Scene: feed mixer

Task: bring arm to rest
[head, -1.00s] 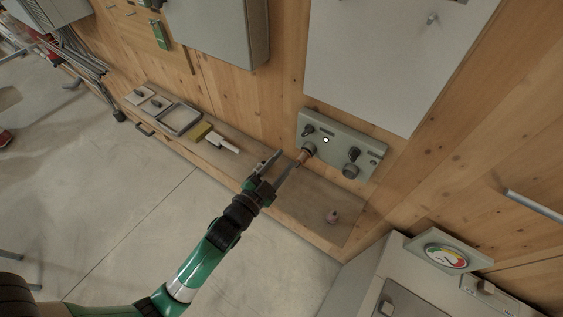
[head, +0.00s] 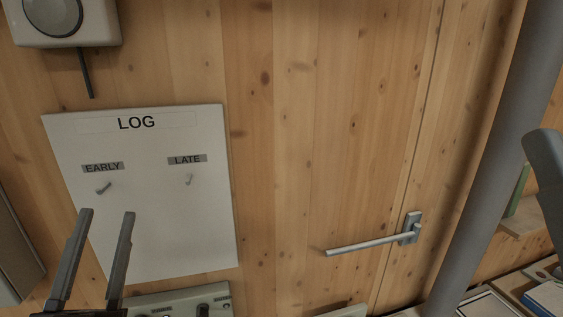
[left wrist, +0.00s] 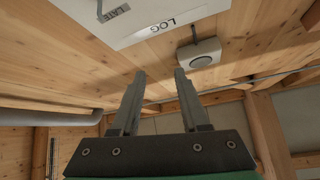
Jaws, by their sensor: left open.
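My left gripper (head: 98,246) shows at the lower left of the head view. Its two dark fingers point up, apart, with nothing between them. Behind it on the wooden wall is the white LOG board (head: 150,215), with an EARLY hook (head: 104,189) and a LATE hook (head: 189,180), both bare. In the left wrist view the open gripper (left wrist: 160,78) points toward the wooden wall and beams, and is empty.
A grey control panel (head: 170,301) shows at the bottom edge below the board. A box with a round front (head: 55,18) is on the wall at the upper left. A door handle (head: 375,244) sticks out right of centre. A grey pipe (head: 490,170) runs down the right.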

